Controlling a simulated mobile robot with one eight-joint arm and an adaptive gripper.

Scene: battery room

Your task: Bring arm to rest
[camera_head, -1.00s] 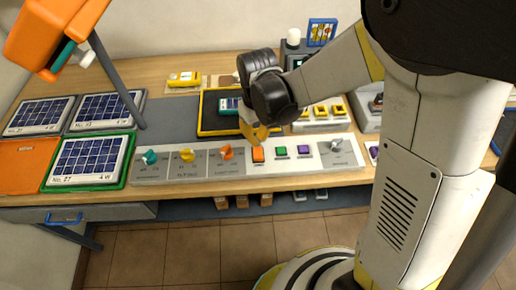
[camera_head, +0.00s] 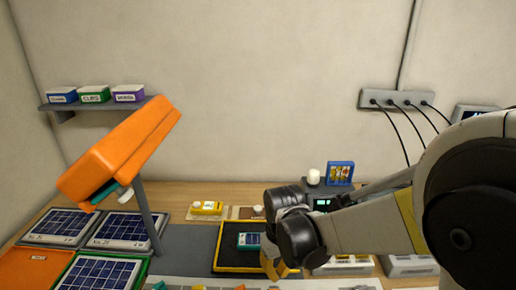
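My arm reaches in from the right, over the workbench (camera_head: 200,190). My gripper (camera_head: 279,268) hangs at its end, pointing down near the right side of a black tray with a yellow rim (camera_head: 216,258). A teal device (camera_head: 249,240) lies in that tray, left of the gripper. The gripper's yellow fingers are partly hidden behind the wrist, so their opening does not show clearly.
An orange lamp (camera_head: 120,152) on a grey post stands at the left above several solar panels (camera_head: 122,231). A shelf (camera_head: 90,106) holds small boxes. A power strip (camera_head: 397,100) with cables is on the back wall. A control strip lies along the front edge.

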